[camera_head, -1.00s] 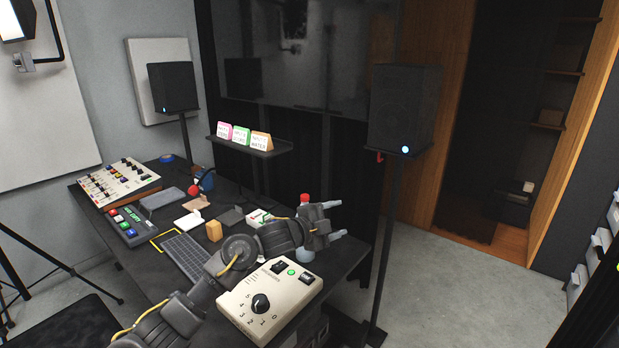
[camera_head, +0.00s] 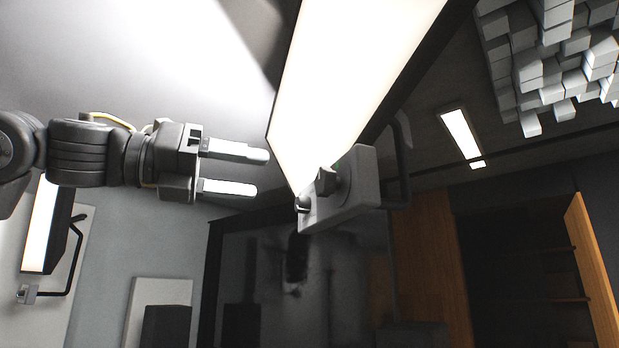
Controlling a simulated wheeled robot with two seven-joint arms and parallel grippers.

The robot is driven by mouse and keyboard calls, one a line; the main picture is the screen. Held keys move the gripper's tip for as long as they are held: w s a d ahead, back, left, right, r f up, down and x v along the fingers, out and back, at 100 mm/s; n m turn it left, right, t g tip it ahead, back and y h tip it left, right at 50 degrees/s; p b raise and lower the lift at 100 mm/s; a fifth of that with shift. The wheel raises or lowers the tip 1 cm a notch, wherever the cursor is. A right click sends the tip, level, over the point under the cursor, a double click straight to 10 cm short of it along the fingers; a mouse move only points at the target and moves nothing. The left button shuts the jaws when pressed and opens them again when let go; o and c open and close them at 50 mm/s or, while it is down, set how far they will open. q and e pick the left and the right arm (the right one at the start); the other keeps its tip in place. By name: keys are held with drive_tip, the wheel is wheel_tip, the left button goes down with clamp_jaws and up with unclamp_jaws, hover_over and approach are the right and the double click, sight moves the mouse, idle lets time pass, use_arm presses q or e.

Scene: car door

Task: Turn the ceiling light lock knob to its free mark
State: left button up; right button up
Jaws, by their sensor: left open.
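The ceiling light (camera_head: 335,80) is a bright white panel overhead. A grey lock housing (camera_head: 352,192) is at its lower end, with a grey knob (camera_head: 326,181) on its near face. A small green mark shows just above the knob; a rounded stub is at the housing's left end. I cannot read which mark the knob points to. My left gripper (camera_head: 262,172) is open and empty, its two fingers pointing right toward the housing. A gap separates the fingertips from the knob. My right gripper is not in view.
A dark bracket (camera_head: 404,150) stands behind the housing on the right. Grey block panels (camera_head: 560,60) cover the ceiling at upper right. A wall lamp (camera_head: 48,225) is at lower left, below my arm. The space between my fingertips and the housing is clear.

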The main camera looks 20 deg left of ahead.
sight(319, 180)
use_arm(q)
drive_tip(key=p+x, duration=0.1)
drive_tip(key=x, duration=0.2)
drive_tip(key=p+x, duration=0.1)
drive_tip(key=x, duration=0.2)
drive_tip(key=p+x, duration=0.1)
drive_tip(key=x, duration=0.2)
drive_tip(key=shift+d+r, duration=0.3)
drive_tip(key=shift+d, duration=0.2)
drive_tip(key=c, duration=1)
drive_tip(key=shift+o, duration=0.2)
